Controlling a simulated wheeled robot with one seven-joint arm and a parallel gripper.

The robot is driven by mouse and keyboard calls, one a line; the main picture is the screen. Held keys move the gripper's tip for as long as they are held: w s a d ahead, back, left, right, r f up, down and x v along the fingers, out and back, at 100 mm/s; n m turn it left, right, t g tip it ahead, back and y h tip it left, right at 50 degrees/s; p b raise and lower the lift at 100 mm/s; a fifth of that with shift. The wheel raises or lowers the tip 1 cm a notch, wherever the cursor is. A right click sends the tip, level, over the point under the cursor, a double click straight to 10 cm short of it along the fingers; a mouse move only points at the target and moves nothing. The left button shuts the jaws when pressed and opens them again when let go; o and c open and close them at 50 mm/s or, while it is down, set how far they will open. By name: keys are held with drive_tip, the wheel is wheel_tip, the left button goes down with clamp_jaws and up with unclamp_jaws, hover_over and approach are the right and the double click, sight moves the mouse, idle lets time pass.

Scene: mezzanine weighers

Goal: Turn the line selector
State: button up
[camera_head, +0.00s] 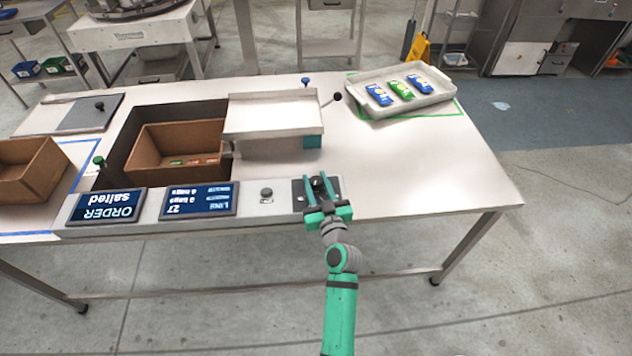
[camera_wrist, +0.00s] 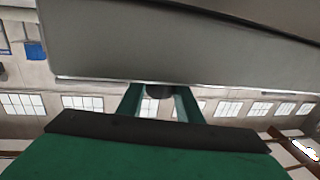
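My gripper (camera_head: 317,184) is at the right end of the console along the table's front edge, over a dark plate (camera_head: 299,196). Its two green fingers are apart. In the wrist view, a dark round knob (camera_wrist: 159,91), which looks like the line selector, shows between the fingertips (camera_wrist: 160,96), just below the edge of a grey panel (camera_wrist: 180,40). I cannot tell whether the fingers touch it. A screen reading "LINE" and "27" (camera_head: 198,199) and an "ORDER salted" screen (camera_head: 106,206) are to the left.
Behind are a brown bin (camera_head: 142,152) in a recess, a raised metal plate (camera_head: 272,113) and a white tray (camera_head: 436,94) with several packets. The tabletop right of my gripper is clear.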

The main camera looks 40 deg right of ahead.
drive_tip(key=shift+n+t+y, duration=0.3)
drive_tip(key=shift+n+y, duration=0.2)
drive_tip(key=shift+y, duration=0.3)
drive_tip(key=n+y, duration=0.1)
drive_tip(key=y, duration=0.1)
drive_tip(key=n+y, duration=0.2)
drive_tip(key=y, duration=0.1)
drive_tip(key=shift+d+n+t+y, duration=0.1)
drive_tip(key=shift+n+t+y, duration=0.2)
drive_tip(key=shift+t, duration=0.1)
drive_tip(key=shift+n+g+y, duration=0.3)
drive_tip(key=shift+n+y, duration=1)
drive_tip(key=shift+y, duration=0.7)
drive_tip(key=o, duration=1)
drive_tip(key=shift+o, duration=0.2)
drive_tip(key=shift+s, duration=0.1)
drive_tip(key=v, duration=1)
drive_tip(key=shift+s, duration=0.3)
